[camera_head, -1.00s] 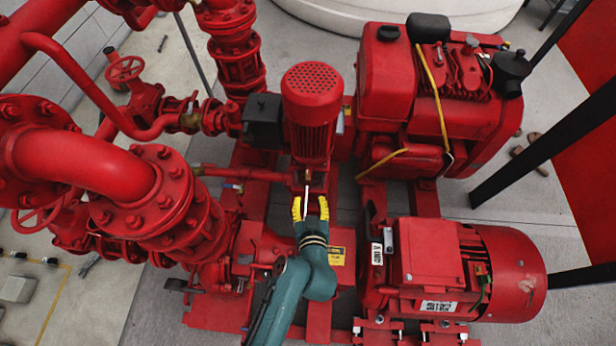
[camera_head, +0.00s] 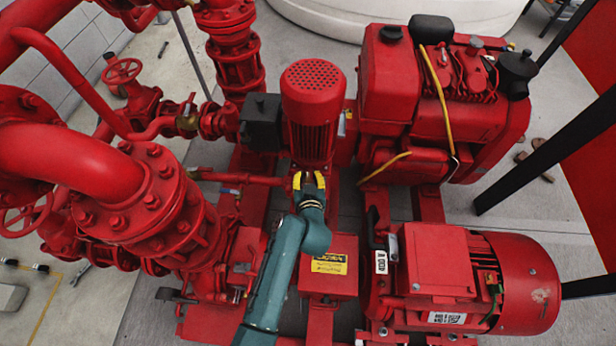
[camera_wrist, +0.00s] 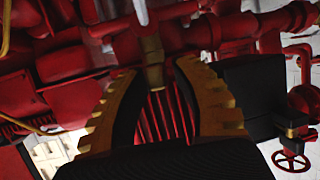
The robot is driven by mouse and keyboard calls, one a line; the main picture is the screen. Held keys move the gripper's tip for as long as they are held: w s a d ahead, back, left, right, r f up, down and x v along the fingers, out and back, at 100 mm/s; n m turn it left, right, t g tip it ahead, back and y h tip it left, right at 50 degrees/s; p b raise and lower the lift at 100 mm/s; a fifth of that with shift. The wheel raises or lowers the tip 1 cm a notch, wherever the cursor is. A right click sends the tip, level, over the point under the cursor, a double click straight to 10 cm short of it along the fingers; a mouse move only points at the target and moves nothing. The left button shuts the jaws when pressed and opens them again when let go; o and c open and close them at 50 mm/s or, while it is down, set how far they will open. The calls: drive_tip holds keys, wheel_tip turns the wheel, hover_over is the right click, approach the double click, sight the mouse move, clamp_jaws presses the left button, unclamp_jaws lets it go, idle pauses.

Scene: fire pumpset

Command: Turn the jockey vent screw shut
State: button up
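The jockey pump is the red upright motor (camera_head: 312,110) with a perforated round cap in the head view. My gripper (camera_head: 308,182) is at the foot of this motor, on its near side, with yellow fingers. In the wrist view, my gripper (camera_wrist: 155,68) is open, with its ridged fingers apart. A small brass fitting (camera_wrist: 152,52) shows between and just beyond the fingertips, with gaps at its sides; it may be the vent screw, but I cannot tell for sure. In the head view my fingers hide this spot.
A black box (camera_head: 261,121) is fixed left of the motor. Red pipework with a large elbow (camera_head: 85,165) stands at the left. The engine (camera_head: 440,105) is at the upper right, and a large motor (camera_head: 500,275) at the lower right. A thin red pipe (camera_head: 245,178) runs left of my gripper.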

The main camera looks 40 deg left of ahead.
clamp_jaws()
